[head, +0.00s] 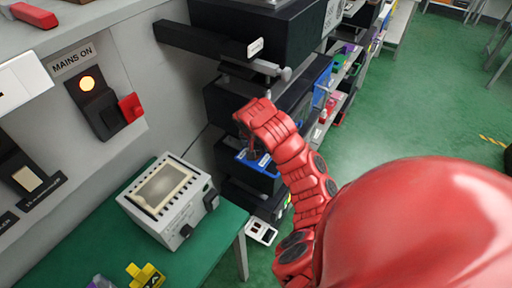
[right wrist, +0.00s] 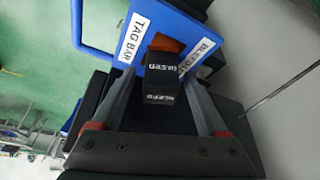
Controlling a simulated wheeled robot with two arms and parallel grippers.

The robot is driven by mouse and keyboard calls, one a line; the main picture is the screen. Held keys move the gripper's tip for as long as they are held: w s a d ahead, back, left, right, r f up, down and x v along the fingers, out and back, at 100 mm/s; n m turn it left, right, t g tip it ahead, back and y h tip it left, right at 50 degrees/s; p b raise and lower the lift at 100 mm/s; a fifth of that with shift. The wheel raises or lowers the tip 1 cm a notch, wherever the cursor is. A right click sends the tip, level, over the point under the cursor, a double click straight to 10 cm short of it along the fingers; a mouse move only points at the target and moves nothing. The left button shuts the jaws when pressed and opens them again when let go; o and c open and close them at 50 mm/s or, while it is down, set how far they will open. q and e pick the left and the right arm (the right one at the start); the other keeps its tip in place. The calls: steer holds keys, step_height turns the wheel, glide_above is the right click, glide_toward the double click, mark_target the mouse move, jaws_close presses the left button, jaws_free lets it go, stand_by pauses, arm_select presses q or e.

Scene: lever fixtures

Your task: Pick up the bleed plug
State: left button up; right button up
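The bleed plug (right wrist: 160,72) is a black block with white BLEED lettering. It stands at a blue tray (right wrist: 185,22) beside a label that starts with BLEED. My right gripper (right wrist: 161,82) is open, with one finger on each side of the plug and a visible gap at both sides. In the head view my right arm reaches down to the blue tray (head: 262,161) on the dark shelf unit, and the plug cannot be made out there. My left gripper is not in view.
A TAG BAR label (right wrist: 133,38) marks the tray's other section. An orange patch shows behind the plug. In the head view, a boxed instrument (head: 168,200) stands on a green bench, left of my arm. Dark shelves and protruding bars (head: 250,62) surround the reach.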

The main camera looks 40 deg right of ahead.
jaws_close()
steer(key=shift+r, duration=0.1)
stand_by(0.3)
